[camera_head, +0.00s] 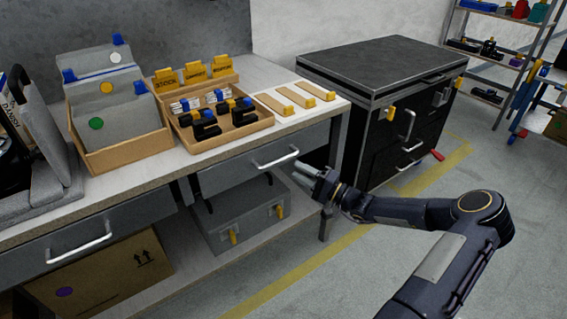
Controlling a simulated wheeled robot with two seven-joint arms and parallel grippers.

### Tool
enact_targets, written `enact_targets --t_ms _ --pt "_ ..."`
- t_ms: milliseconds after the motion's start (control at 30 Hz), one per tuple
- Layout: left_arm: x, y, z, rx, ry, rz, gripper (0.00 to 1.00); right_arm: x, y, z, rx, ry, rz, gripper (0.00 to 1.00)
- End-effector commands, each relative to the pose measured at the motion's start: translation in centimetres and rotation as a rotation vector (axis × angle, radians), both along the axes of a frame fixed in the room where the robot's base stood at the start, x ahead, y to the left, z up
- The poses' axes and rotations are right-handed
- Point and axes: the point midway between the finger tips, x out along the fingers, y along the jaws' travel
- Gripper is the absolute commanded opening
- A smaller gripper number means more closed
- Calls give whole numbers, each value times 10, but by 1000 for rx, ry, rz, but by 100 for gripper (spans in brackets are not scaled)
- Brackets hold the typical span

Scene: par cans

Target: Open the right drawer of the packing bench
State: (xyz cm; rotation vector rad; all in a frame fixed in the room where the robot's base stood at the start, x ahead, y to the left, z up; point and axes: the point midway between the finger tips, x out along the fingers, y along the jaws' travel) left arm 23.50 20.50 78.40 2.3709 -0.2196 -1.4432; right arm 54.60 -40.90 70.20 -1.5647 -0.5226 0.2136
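The packing bench (150,200) runs along the left, with a pale top and grey drawer fronts. Its right drawer (235,177) has a grey front that looks flush under the top, with a silver bar handle (276,160). My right gripper (304,174) is just right of and slightly below the handle's right end, apart from it as far as I can tell. Its fingers point left toward the bench and look spread, with nothing between them. My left gripper is not in view.
The left drawer's handle (80,247) is at lower left. A grey case (240,217) and a cardboard box (120,275) are under the bench. Trays of files and small parts stand on top. A black tool cabinet (385,75) stands to the right. The floor before the bench is clear.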

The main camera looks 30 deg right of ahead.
Motion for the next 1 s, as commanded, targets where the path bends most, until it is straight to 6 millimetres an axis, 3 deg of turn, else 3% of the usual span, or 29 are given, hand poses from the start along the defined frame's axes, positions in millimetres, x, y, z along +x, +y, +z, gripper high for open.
enact_targets --t_ms 500,867,1000 --pt "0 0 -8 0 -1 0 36 61 32 13 0 -1 1 36" --pt "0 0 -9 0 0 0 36 66 35 14 1 0 0 36" --pt "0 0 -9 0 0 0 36 66 35 14 0 0 1 18"
